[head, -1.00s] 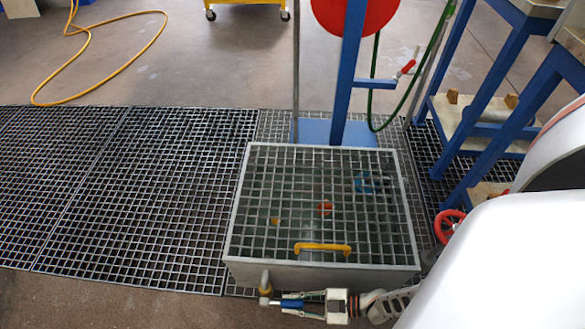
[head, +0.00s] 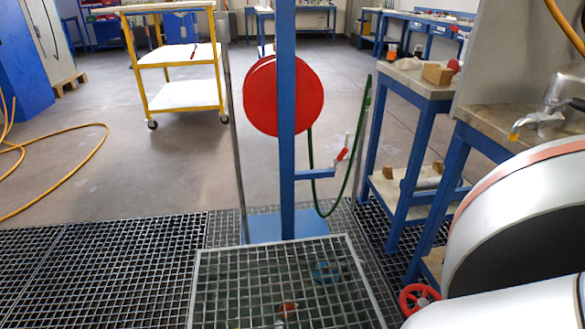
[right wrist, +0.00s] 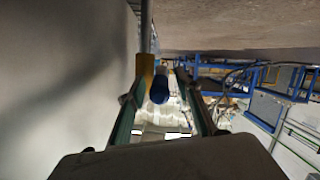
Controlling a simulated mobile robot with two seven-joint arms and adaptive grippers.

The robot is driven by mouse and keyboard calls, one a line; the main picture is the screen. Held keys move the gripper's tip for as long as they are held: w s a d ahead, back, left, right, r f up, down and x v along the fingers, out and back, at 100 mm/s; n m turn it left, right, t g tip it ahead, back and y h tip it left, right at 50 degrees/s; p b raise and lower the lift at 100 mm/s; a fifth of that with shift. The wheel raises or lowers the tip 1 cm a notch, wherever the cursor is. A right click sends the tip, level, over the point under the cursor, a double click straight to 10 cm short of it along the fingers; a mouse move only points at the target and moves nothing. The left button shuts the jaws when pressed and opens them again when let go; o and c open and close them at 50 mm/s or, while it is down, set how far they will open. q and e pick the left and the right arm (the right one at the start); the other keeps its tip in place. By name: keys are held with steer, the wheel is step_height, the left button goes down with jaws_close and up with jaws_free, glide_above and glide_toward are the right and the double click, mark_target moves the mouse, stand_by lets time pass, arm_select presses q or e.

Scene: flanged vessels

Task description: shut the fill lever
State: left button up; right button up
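In the right wrist view a blue lever handle (right wrist: 160,90) sits beside a yellow-brass valve fitting (right wrist: 145,70) on a pipe next to a grey wall. I take the blue handle to be the fill lever. My right gripper (right wrist: 163,84) is open, with its two fingers apart on either side of the blue handle; there appears to be a gap on each side. The lever and right gripper are out of the head view. The grating-covered tank (head: 345,245) shows at the bottom of the head view. My left gripper is in neither current view.
A red hose reel (head: 262,95) on a blue post (head: 287,180) stands behind the tank, with a green hose. A red handwheel (head: 418,299) and blue-legged benches (head: 412,150) are at the right. Grated floor (head: 110,270) lies clear at left.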

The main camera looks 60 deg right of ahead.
steer(key=v, duration=1.2)
steer(key=shift+a, duration=0.1)
